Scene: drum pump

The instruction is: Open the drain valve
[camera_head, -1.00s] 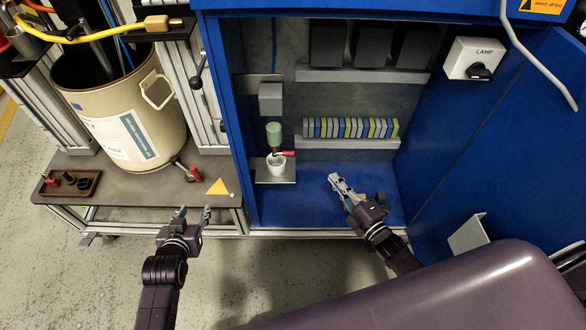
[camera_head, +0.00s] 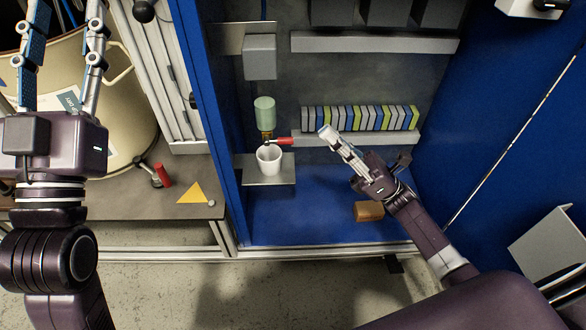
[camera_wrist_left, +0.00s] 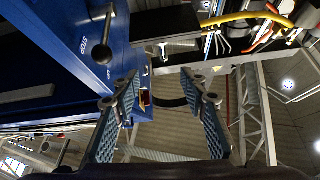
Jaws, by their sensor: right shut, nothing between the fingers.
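In the head view, the drain valve's red lever (camera_head: 281,141) points to the right below a pale green bowl (camera_head: 264,108) on a brass body (camera_head: 266,129). A white cup (camera_head: 269,159) stands on a small grey shelf (camera_head: 270,180) under it. My right gripper (camera_head: 328,134) is shut and empty, its tips to the right of the lever and apart from it. My left gripper (camera_head: 60,65) is open and empty, raised in front of the beige drum. It also shows open in the left wrist view (camera_wrist_left: 158,85).
A blue cabinet wall (camera_head: 212,110) stands left of the valve. A rail of coloured modules (camera_head: 360,118) runs behind my right gripper. A brown block (camera_head: 369,211) lies on the cabinet floor. A yellow triangle (camera_head: 191,194) and the drum (camera_head: 130,110) are at left.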

